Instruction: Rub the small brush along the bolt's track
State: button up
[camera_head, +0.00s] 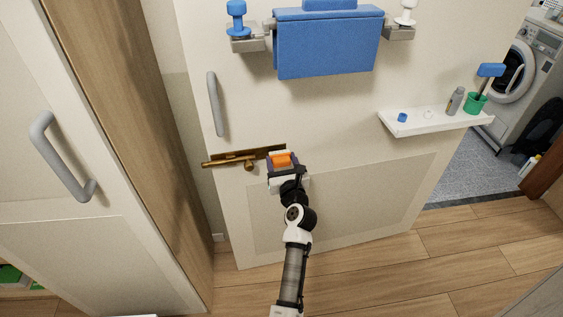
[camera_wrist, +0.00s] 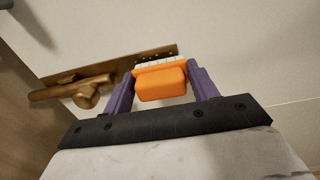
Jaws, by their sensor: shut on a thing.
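The small brush (camera_wrist: 161,82) has an orange body and pale bristles, and it sits between the purple fingers of my gripper (camera_wrist: 163,88). In the head view the orange brush (camera_head: 281,160) shows at the end of my gripper (camera_head: 284,170), at the right end of the bolt's track. The brass bolt (camera_wrist: 75,90) lies along its brass track (camera_wrist: 150,55), with a round knob near its middle; in the head view the bolt (camera_head: 230,161) is on the white door. The bristles face the track's right end. I cannot tell whether they touch it.
A grey handle (camera_head: 215,104) stands out from the door above the bolt. A blue towel (camera_head: 328,45) hangs higher up. A white shelf (camera_head: 436,120) with small items juts out at the right. A wooden panel (camera_head: 130,130) and a cabinet handle (camera_head: 62,157) stand at the left.

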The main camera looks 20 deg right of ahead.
jog(key=c, duration=0.4)
jog(key=shift+w+d+p, duration=0.1)
jog(key=shift+w+p, duration=0.35)
jog(key=shift+w, duration=0.15)
dwell(1.3)
jog(key=shift+w+a+r+p, duration=0.1)
jog(key=shift+a+p, duration=0.5)
jog(key=shift+p, duration=0.05)
jog(key=shift+a, duration=0.25)
jog(key=shift+d, duration=0.35)
